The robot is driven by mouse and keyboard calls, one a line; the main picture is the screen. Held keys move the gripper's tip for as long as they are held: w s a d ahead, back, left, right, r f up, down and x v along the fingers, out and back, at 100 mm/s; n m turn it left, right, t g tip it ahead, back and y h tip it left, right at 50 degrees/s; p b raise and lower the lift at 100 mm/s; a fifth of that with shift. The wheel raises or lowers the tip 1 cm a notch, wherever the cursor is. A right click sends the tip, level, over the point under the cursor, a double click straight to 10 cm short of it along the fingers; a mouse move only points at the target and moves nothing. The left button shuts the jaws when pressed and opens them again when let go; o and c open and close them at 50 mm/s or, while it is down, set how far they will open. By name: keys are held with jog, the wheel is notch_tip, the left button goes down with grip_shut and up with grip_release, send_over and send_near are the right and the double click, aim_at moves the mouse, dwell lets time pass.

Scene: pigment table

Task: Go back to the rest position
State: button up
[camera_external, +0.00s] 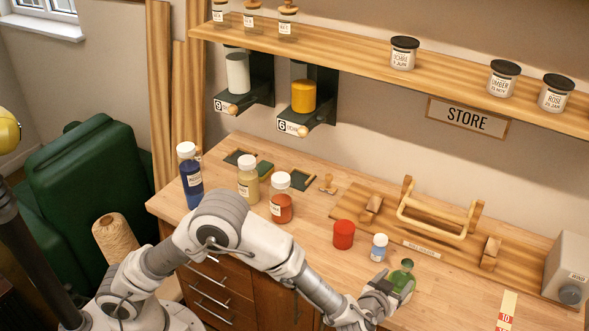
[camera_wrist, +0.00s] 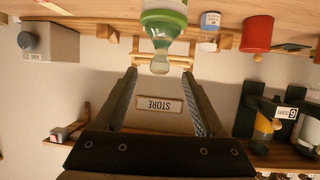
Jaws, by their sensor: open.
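My gripper (camera_external: 384,286) is at the front right of the wooden table, beside a small green glass bottle (camera_external: 401,276). The green bottle (camera_wrist: 164,22) with a rounded clear stopper shows just beyond the fingertips, standing on the table. Whether a finger touches it cannot be told.
A white blue-labelled jar (camera_external: 379,247) and a red pot (camera_external: 344,234) stand close behind the bottle. Blue (camera_external: 190,176), yellow (camera_external: 248,180) and orange (camera_external: 281,198) bottles stand further left. A wooden rack (camera_external: 436,220) and a grey box (camera_external: 567,268) are at right.

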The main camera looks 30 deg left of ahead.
jog(key=w+a+r+m+h+p, duration=0.1)
jog(key=w+a+r+h, duration=0.1)
jog(key=w+a+r, duration=0.3)
jog(key=w+a+r+h, duration=0.1)
jog(key=w+r, duration=0.2)
jog(key=r, duration=0.4)
jog(key=a+r+m+g+h+p, duration=0.25)
jog(key=a+r, duration=0.55)
jog(key=a, duration=0.5)
jog(key=s+a+g+y, duration=0.1)
jog(key=s+a, duration=0.4)
jog(key=a, duration=0.3)
jog(key=s+a+g+y, duration=0.2)
jog(key=s+a, duration=0.2)
jog(key=a, duration=0.4)
jog(key=s+a+f+n+g+y+b, duration=0.1)
jog(key=s+a+f+n+y+b, duration=0.1)
jog(key=s+a+f, duration=0.2)
jog(key=s+a+f+n+g+y+b, duration=0.1)
jog(key=s+a+f+n, duration=0.1)
jog(key=s+a, duration=0.8)
jog(key=shift+s+a+f+y+b, duration=0.25)
jog(key=shift+s+f+y+b, duration=0.15)
jog(key=shift+f, duration=0.45)
